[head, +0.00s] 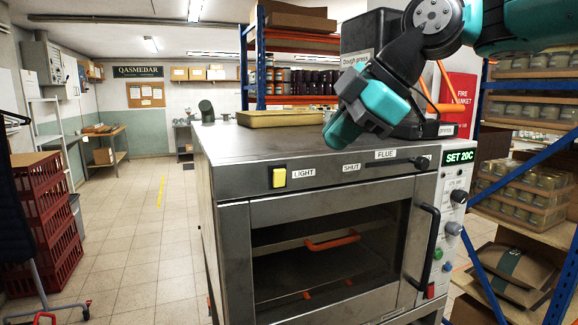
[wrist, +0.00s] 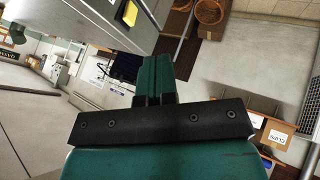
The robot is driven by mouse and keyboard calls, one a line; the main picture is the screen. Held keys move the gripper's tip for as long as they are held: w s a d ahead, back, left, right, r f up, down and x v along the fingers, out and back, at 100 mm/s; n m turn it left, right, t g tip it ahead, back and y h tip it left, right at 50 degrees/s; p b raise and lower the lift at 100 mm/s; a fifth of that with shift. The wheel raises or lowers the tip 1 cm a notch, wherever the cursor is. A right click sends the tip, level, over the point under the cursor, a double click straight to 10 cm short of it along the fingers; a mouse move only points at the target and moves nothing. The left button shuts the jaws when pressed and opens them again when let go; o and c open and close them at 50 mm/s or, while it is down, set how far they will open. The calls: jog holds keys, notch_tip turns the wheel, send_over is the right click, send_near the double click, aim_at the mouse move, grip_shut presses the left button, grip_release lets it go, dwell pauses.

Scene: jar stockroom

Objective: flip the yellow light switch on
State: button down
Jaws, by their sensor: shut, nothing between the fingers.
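The yellow light switch (head: 279,178) is on the left of the oven's front panel, beside a LIGHT label (head: 303,173). I cannot tell from this view which way it is set. My gripper (head: 338,135) is above the oven top, up and to the right of the switch and clearly apart from it. In the wrist view its teal fingers (wrist: 155,75) are together, with nothing seen between them.
The oven (head: 230,150) also has a FLUE slider (head: 421,163), a dark door handle (head: 424,245) and a knob column at right. A shallow tan tray (head: 280,118) and a dark dough press stand on top. Red crates (head: 45,215) stand left; the floor between is clear.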

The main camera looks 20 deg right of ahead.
aim_at(278, 173)
jog(key=w+a+f+p, duration=0.1)
jog(key=w+f, duration=0.1)
jog(key=w+a+f+p, duration=0.1)
jog(key=w+f, duration=0.1)
jog(key=w, duration=0.1)
jog(key=w+a+f+p, duration=0.1)
jog(key=w+a+f, duration=0.1)
jog(key=w, duration=0.1)
jog(key=shift+f+p, duration=0.4)
jog(key=shift+w+f, duration=0.1)
jog(key=shift+w, duration=0.4)
jog(key=shift+w+r+g+p, duration=0.35)
jog(key=shift+r+g+p, duration=0.05)
jog(key=shift+p, duration=0.6)
jog(key=shift+w, duration=0.25)
jog(key=shift+f, duration=0.15)
jog(key=shift+s, duration=0.1)
